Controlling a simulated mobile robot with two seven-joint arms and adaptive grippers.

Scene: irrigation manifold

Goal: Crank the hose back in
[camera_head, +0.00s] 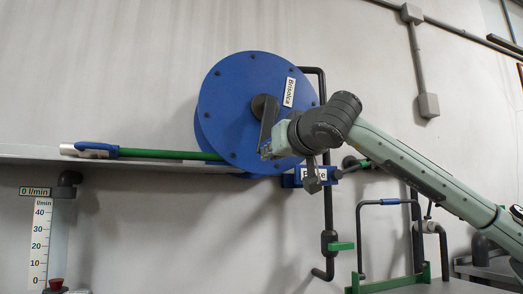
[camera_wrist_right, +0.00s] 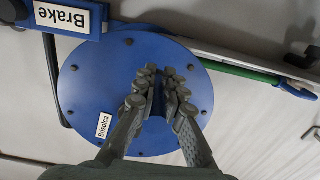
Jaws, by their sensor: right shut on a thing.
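A blue hose reel (camera_head: 228,110) with a label reading "Brasilca" or similar is mounted on the wall; its round face fills the middle of the right wrist view (camera_wrist_right: 85,85). A dark grey crank (camera_head: 265,112) runs from its hub downward. My right gripper (camera_head: 268,150) is at the crank's outer end, in front of the reel's lower face, and is shut on the crank handle. Its fingers (camera_wrist_right: 160,85) mostly hide the handle in the wrist view. A green hose (camera_head: 170,154) extends left from the reel to a blue and white nozzle (camera_head: 88,149). My left gripper is out of view.
A blue "Brake" block (camera_head: 298,180) sits just below right of the reel, partly behind my right wrist; its label shows in the wrist view (camera_wrist_right: 68,18). Dark pipes (camera_head: 328,215) run down beside it. A flow gauge (camera_head: 40,240) reads 0 l/min under the ledge (camera_head: 30,153).

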